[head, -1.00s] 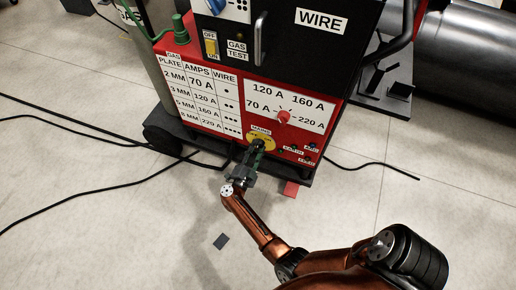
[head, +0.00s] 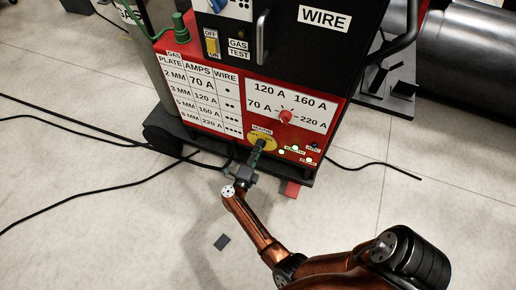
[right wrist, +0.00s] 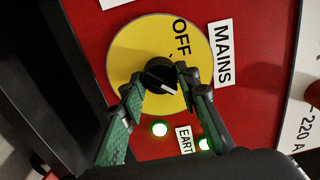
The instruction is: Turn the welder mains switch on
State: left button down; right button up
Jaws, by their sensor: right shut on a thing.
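The mains switch is a black knob (right wrist: 158,72) on a yellow disc (right wrist: 135,45), which also shows in the head view (head: 269,142), low on the red welder front. The disc reads OFF, and a MAINS label (right wrist: 222,53) stands beside it. The knob's white mark points away from OFF, toward the lit lamps in the right wrist view. My right gripper (right wrist: 160,84) has its green fingers on both sides of the knob and is shut on it; it also shows in the head view (head: 256,152). My left gripper is not in view.
Lit lamps (head: 295,148) glow on the panel right of the switch. Black cables (head: 90,193) lie on the floor. The floor in front is mostly clear.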

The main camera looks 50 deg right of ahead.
dwell(0.5)
jog(key=o, duration=1.2)
jog(key=shift+c, duration=0.2)
